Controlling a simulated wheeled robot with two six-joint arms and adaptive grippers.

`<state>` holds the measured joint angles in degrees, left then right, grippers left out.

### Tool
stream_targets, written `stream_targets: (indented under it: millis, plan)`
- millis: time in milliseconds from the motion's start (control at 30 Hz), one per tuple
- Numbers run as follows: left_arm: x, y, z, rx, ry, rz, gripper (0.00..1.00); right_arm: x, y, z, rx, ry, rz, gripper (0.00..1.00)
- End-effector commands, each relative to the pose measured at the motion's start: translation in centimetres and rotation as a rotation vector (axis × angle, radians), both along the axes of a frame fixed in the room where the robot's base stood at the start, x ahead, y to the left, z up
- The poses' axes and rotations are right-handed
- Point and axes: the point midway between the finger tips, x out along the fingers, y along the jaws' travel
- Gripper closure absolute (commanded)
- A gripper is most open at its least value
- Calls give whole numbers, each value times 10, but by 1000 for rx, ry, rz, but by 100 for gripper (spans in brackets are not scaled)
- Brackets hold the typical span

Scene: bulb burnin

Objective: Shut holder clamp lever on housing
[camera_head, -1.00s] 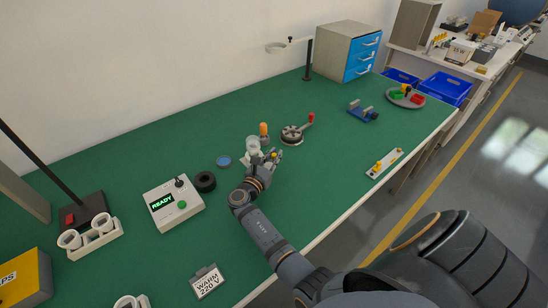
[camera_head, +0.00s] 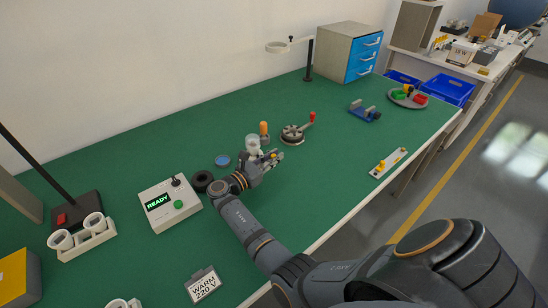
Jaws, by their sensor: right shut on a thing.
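A white cup-like housing (camera_head: 253,143) stands upright on the green bench. My right gripper (camera_head: 271,158) is low beside it, on its near right side, with its fingers pointing right. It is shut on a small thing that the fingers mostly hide. It appears to be the holder's clamp lever, but I cannot see it clearly. The holder under the housing is also mostly hidden by my gripper and wrist. My left gripper is not in view.
An orange-topped piece (camera_head: 264,129) stands behind the housing. A round grey fixture with a red-knobbed arm (camera_head: 292,134) is close to the right.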

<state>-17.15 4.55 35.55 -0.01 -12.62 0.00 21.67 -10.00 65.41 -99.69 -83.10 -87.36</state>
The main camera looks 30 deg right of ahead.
Motion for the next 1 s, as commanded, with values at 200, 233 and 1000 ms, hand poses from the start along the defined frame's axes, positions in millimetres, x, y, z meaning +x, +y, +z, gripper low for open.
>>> stream_targets:
  millis: [200, 233, 1000]
  plan:
    - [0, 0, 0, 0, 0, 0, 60, -1, 1, -2, 4, 4, 1, 74]
    - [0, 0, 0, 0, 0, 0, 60, -1, 1, -2, 5, 3, 1, 74]
    - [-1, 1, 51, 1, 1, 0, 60, 8, -14, 7, -3, 6, 380, 74]
